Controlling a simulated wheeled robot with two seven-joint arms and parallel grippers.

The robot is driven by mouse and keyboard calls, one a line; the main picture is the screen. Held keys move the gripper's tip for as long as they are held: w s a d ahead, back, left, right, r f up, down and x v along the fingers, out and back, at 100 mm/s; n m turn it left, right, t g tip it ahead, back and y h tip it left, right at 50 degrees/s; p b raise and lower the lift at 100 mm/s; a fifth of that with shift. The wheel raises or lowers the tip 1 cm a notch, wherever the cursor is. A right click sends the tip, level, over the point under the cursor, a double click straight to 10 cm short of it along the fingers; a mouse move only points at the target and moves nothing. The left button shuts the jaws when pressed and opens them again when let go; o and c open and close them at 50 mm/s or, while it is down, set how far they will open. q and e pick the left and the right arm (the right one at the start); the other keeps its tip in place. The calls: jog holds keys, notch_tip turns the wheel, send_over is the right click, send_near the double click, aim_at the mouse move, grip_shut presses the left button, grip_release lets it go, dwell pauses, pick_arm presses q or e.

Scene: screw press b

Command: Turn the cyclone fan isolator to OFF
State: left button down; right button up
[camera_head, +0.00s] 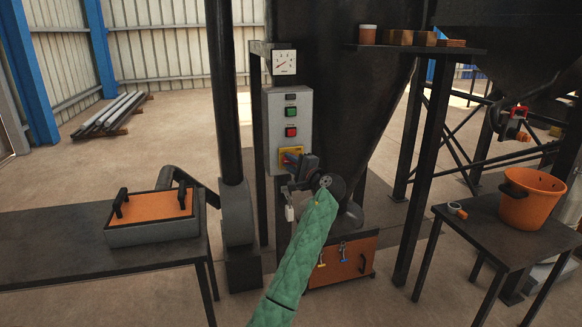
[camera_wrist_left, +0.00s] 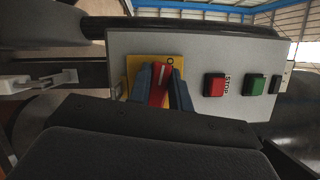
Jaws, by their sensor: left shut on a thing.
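The isolator is a yellow plate (camera_head: 298,152) with a red rotary handle, low on the grey control box (camera_head: 273,120). In the left wrist view, the yellow plate (camera_wrist_left: 133,67) and red handle (camera_wrist_left: 159,88) show between my fingers. The handle lies roughly crosswise to the row of buttons, slightly tilted. My left gripper (camera_head: 290,160) is shut on the handle, a blue finger on each side; it also shows in the left wrist view (camera_wrist_left: 161,92). The gripper and wrist hide much of the handle and its markings. My right gripper is not in view.
Green (camera_head: 291,112) and red (camera_head: 291,132) buttons sit above the isolator. A gauge (camera_head: 284,62) is higher up. A black duct (camera_head: 222,90) stands left and the dark cyclone cone (camera_head: 350,90) right. Tables flank the area, one with an orange pot (camera_head: 530,205).

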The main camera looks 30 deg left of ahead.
pick_arm(q)
jog(key=shift+f+n+h+b, duration=0.3)
jog(key=shift+n+b, duration=0.05)
jog(key=shift+n, duration=0.75)
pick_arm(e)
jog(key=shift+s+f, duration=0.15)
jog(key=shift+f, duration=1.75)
pick_arm(q)
jog(key=c, duration=1.3)
grip_release()
jog(key=shift+s, duration=0.1)
jog(key=shift+s+d, duration=0.15)
jog(key=shift+d, duration=0.4)
jog(key=v, duration=0.6)
jog(key=shift+s+d+r+b, duration=0.1)
jog(key=shift+d+b, duration=0.2)
jog(key=shift+b, duration=0.1)
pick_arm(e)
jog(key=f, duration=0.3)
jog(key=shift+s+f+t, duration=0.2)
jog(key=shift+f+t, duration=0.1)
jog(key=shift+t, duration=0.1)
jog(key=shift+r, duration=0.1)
